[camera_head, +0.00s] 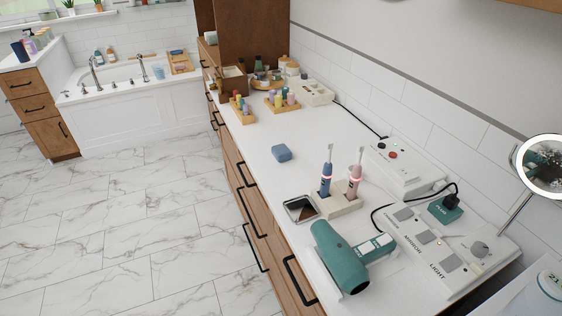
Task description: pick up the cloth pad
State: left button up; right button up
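A small blue block-shaped item (282,153), which looks like the cloth pad, lies on the white counter (262,137) near its front edge. It sits apart from the other things, with bare counter around it. Nothing covers it. Neither of my grippers shows in the head view.
A phone-like flat item (300,209), a holder with two electric toothbrushes (340,204) and a teal hair dryer (340,258) lie nearer. A switch panel (445,255) is at the right. Wooden trays with bottles (282,105) stand farther back. Drawer handles (247,174) stick out below the counter edge.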

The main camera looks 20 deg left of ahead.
aim_at(281, 152)
jog(key=k, duration=0.45)
jog(key=u, duration=1.8)
jog(key=i, duration=1.95)
jog(key=z, duration=3.15)
